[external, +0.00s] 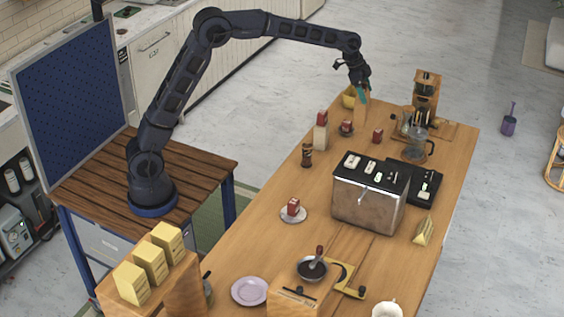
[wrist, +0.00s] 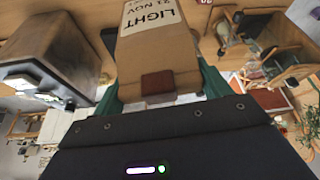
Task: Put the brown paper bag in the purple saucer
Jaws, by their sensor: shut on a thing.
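The brown paper bag (wrist: 158,52) is between the teal fingers of my gripper (wrist: 162,88) in the wrist view, with a white label reading "LIGHT 21 NOV". In the external view my gripper (external: 361,92) is shut on the bag (external: 361,112), which hangs at the far end of the wooden table; whether it touches the tabletop I cannot tell. The purple saucer (external: 250,291) lies flat and empty at the near left of the table, far from my gripper. It is not recognisable in the wrist view.
A metal coffee machine (external: 366,208) stands mid-table, between the far and near ends. A white saucer with a red box (external: 293,207), a dark bottle (external: 306,155) and a wooden grinder box (external: 300,297) stand along the left side. A glass carafe (external: 415,149) stands right of the bag.

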